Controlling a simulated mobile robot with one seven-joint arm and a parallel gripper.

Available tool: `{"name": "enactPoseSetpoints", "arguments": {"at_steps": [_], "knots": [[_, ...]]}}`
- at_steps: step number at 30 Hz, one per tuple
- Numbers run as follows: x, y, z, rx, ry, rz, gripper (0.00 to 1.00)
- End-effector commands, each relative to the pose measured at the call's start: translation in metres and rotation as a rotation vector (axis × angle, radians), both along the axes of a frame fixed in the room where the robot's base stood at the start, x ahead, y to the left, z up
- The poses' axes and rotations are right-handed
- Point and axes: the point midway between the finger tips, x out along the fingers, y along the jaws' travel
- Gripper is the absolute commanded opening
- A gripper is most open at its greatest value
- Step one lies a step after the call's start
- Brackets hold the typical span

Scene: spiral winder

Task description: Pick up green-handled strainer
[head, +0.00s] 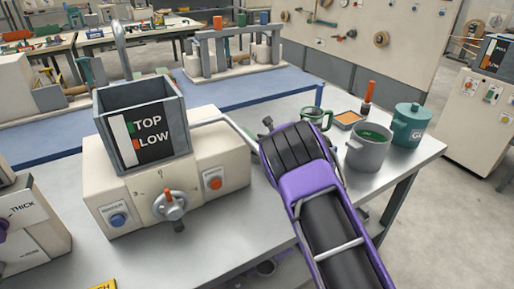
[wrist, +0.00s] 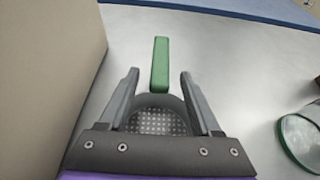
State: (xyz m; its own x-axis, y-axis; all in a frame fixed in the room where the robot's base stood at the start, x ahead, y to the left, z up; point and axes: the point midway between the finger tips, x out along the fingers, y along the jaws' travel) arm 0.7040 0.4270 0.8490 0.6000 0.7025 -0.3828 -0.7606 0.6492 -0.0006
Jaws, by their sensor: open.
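The green-handled strainer lies on the grey metal table, seen in the wrist view. Its green handle (wrist: 160,65) points away from me, and its dark perforated bowl (wrist: 157,121) sits between the bases of my fingers. My gripper (wrist: 160,75) is open, with one finger on each side of the strainer and gaps between the fingers and the handle. Whether the fingers touch the bowl I cannot tell. In the head view my purple arm and gripper (head: 268,124) reach over the table beside the machine, and I cannot make out the strainer there.
A cream machine with a hopper (head: 160,185) stands close on the left. A green-rimmed cup (head: 316,118) is to the right; a similar rim shows in the wrist view (wrist: 300,140).

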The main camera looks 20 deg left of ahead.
Motion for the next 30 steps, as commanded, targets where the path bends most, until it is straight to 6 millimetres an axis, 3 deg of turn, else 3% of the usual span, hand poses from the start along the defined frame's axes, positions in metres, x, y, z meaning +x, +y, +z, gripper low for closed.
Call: {"name": "enactPoseSetpoints", "arguments": {"at_steps": [4,15,26,30], "knots": [[0.000,0.000,0.000,0.000,0.000,0.000,0.65],[0.000,0.000,0.000,0.000,0.000,0.000,0.00],[0.000,0.000,0.002,0.001,-0.001,0.000,0.00],[0.000,0.000,0.016,0.002,-0.003,0.000,0.00]]}}
